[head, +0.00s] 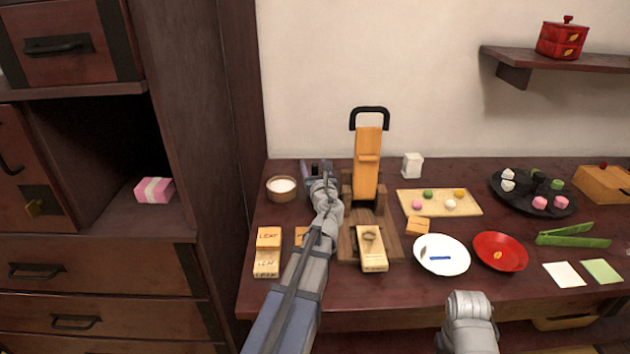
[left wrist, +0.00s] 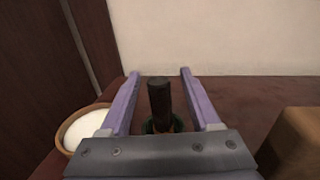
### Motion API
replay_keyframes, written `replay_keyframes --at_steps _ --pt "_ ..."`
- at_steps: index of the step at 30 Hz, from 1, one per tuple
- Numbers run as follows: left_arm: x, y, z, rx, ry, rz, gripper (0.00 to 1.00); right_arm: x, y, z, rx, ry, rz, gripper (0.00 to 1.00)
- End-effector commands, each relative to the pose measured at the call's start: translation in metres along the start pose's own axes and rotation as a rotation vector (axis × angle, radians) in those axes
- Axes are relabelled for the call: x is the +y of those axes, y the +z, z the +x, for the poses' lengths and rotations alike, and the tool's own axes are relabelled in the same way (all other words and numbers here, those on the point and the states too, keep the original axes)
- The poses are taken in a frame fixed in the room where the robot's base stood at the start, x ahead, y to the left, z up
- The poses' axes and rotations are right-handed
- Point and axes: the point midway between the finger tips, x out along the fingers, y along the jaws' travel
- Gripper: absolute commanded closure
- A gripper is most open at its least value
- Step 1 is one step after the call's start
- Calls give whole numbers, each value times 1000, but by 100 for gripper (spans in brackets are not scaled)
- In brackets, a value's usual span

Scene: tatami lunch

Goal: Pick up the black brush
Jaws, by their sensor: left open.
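The black brush shows in the left wrist view as a dark upright handle (left wrist: 160,98) standing in a dark green holder (left wrist: 150,126). My left gripper (left wrist: 158,74) is open, with one purple finger on each side of the handle and a visible gap to each. In the head view my left gripper (head: 316,172) is at the back of the table, right of the white-filled bowl, and the brush is mostly hidden there. The brush's lower end is hidden. My right gripper is not seen; only a grey part of my right arm shows at the bottom.
A wooden bowl with white contents (head: 281,188) stands left of my left gripper, close to it. A tall wooden device with a black handle (head: 367,160) stands just right of it. Wooden blocks (head: 267,250) lie nearer the front. Plates and sweets fill the right side.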

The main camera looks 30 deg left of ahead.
Motion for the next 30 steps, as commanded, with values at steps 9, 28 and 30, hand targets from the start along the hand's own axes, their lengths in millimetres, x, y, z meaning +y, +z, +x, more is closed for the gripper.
replay_keyframes --at_steps 9,28,30 --pt "1 0 10 0 1 0 37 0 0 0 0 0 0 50" --pt "0 0 10 0 0 0 100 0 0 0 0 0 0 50" --pt "0 0 10 0 0 0 100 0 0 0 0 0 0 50"
